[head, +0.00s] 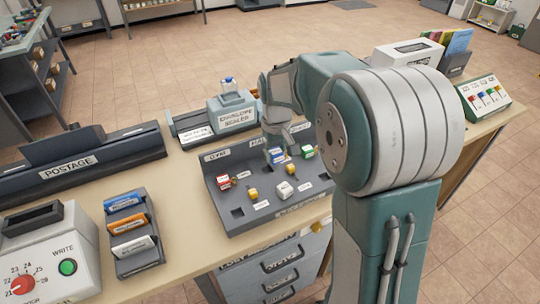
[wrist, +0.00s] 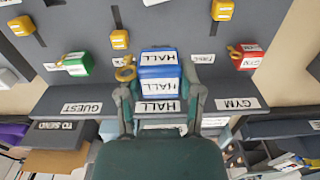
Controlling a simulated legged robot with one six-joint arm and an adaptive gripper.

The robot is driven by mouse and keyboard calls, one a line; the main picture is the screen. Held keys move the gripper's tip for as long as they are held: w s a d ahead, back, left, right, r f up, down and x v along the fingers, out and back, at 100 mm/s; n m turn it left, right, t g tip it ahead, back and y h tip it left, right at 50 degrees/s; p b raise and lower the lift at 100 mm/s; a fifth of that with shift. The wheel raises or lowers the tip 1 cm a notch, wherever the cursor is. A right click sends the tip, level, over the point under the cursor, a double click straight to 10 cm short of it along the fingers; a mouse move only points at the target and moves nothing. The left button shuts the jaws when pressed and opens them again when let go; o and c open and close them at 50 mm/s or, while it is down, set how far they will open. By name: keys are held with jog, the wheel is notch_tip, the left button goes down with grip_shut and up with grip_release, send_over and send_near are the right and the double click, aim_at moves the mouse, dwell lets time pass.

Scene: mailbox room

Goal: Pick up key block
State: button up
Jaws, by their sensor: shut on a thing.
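A blue-and-white block (wrist: 158,60) with HALL labels stands between the two fingers of my gripper (wrist: 159,92) in the wrist view. My gripper is shut on this block, with one finger on each side. A gold key piece (wrist: 124,70) sticks out at its left side. In the head view the blue block (head: 275,155) is below my gripper (head: 277,142), over the back part of the grey key board (head: 240,215). I cannot tell whether its base is clear of the board.
A green block (head: 307,151) stands close to the right of the blue one. A red block (head: 224,182), a white block (head: 284,190) and small yellow blocks (head: 253,193) also sit on the board. The envelope sealer (head: 237,117) stands behind it.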

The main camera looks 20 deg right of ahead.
jog(key=s+d+r, duration=0.2)
jog(key=s+r, duration=0.2)
jog(key=s, duration=0.5)
